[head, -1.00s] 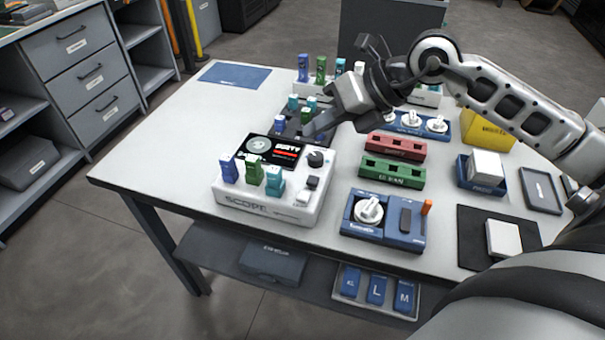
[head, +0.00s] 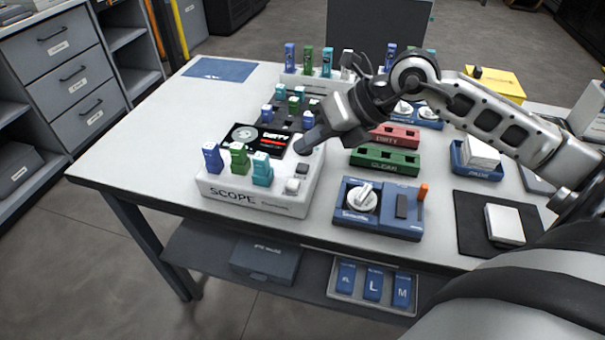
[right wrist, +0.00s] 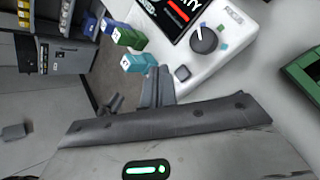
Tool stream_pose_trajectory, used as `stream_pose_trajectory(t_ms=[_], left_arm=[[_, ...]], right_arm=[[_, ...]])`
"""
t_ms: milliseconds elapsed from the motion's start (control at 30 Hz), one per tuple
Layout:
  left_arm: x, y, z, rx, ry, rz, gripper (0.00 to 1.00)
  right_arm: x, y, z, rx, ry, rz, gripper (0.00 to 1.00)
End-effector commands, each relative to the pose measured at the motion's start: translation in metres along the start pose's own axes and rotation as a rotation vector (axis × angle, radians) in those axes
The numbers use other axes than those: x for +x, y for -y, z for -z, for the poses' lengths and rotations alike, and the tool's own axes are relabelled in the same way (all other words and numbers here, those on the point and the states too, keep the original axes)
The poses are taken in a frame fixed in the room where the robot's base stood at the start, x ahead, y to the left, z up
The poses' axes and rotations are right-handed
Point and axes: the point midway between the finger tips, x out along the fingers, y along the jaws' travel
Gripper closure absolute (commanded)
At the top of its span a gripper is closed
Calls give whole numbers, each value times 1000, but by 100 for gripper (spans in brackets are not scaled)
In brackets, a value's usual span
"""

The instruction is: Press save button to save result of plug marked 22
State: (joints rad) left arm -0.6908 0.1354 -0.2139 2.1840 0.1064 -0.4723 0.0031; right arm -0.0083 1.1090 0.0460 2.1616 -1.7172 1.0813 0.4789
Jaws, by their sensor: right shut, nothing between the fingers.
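The white scope (head: 255,201) stands at the table's front left. Its dark screen (head: 257,139) shows a red bar and a word that looks like DIRTY. A blue plug (head: 212,158), a green plug (head: 239,158) and a teal plug (head: 262,169) stand upright in its front; I cannot read their marks surely. My right gripper (head: 306,146) is shut and empty over the scope's right side. In the right wrist view its fingers (right wrist: 157,85) are beside the dark button (right wrist: 182,73) and knob (right wrist: 204,40).
A red rack (head: 394,136) and a green CLEAR rack (head: 384,162) stand right of the scope. A blue device with a white dial (head: 377,208) is nearer the front. More plugs stand in racks behind. A blue mat (head: 218,69) lies far left, with bare table around it.

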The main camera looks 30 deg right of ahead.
Motion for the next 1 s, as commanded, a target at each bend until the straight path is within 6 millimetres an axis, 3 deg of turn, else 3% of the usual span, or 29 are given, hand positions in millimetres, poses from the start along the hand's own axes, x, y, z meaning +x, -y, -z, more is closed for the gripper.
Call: stream_pose_trajectory(t_ms=[200, 1000], left_arm=[[3, 0, -8, -3, -11, -3, 64], [2, -1, -5, -2, -21, -5, 64]], right_arm=[[13, 10, 10, -1, 0, 1, 100], [14, 10, 10, -1, 1, 0, 100]])
